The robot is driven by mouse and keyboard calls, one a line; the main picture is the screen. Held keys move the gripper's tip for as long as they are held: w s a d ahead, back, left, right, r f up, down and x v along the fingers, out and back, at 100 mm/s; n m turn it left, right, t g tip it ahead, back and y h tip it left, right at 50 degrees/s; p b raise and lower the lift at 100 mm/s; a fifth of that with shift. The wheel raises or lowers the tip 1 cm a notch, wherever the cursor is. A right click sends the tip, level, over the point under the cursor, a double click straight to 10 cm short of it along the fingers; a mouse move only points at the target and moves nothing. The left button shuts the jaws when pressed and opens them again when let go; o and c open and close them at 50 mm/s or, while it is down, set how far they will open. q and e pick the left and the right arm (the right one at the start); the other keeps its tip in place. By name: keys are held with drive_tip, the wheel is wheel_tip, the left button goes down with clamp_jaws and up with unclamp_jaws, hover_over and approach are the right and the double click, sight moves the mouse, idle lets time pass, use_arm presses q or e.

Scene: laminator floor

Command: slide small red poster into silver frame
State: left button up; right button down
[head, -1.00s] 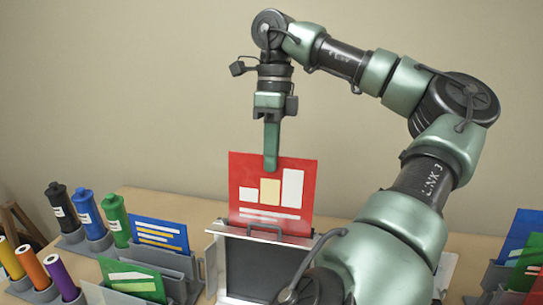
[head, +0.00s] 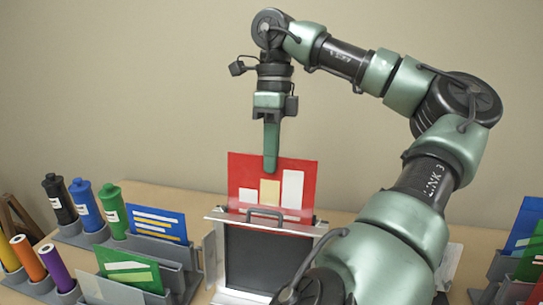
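The red poster (head: 247,172), with white and cream blocks on it, is upright in the head view. My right gripper (head: 271,160) points down and is shut on its top edge. The poster's lower part is hidden behind the top rail of the silver frame (head: 228,222), which has a dark panel (head: 262,262) and a grey handle. The poster seems to stand in or just behind the frame's top; I cannot tell which. My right arm covers the frame's lower right. My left gripper is not in view.
At left, several bottles (head: 86,207) and coloured tubes (head: 58,268) stand in grey holders. Beside them, a grey rack (head: 183,255) holds blue (head: 158,224) and green (head: 127,270) posters. Another rack (head: 497,270) with posters stands at far right. A plain wall is behind.

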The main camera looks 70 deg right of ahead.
sight(270, 190)
drive_tip(key=shift+a+f+b, duration=0.2)
drive_tip(key=shift+f+b, duration=1)
drive_tip(key=shift+f, duration=0.1)
drive_tip(key=shift+a+f+b, duration=0.25)
drive_tip(key=shift+f+b, duration=1)
drive_tip(key=shift+a+f+b, duration=0.2)
drive_tip(key=shift+f+b, duration=1)
drive_tip(key=shift+f, duration=0.1)
drive_tip(key=c, duration=1.6)
unclamp_jaws()
drive_tip(key=r, duration=0.2)
drive_tip(key=r+p, duration=0.1)
drive_tip(key=r, duration=0.2)
drive_tip(key=d+r, duration=0.1)
drive_tip(key=r, duration=0.2)
drive_tip(key=shift+d, duration=0.1)
drive_tip(key=shift+f, duration=0.1)
drive_tip(key=shift+f, duration=0.1)
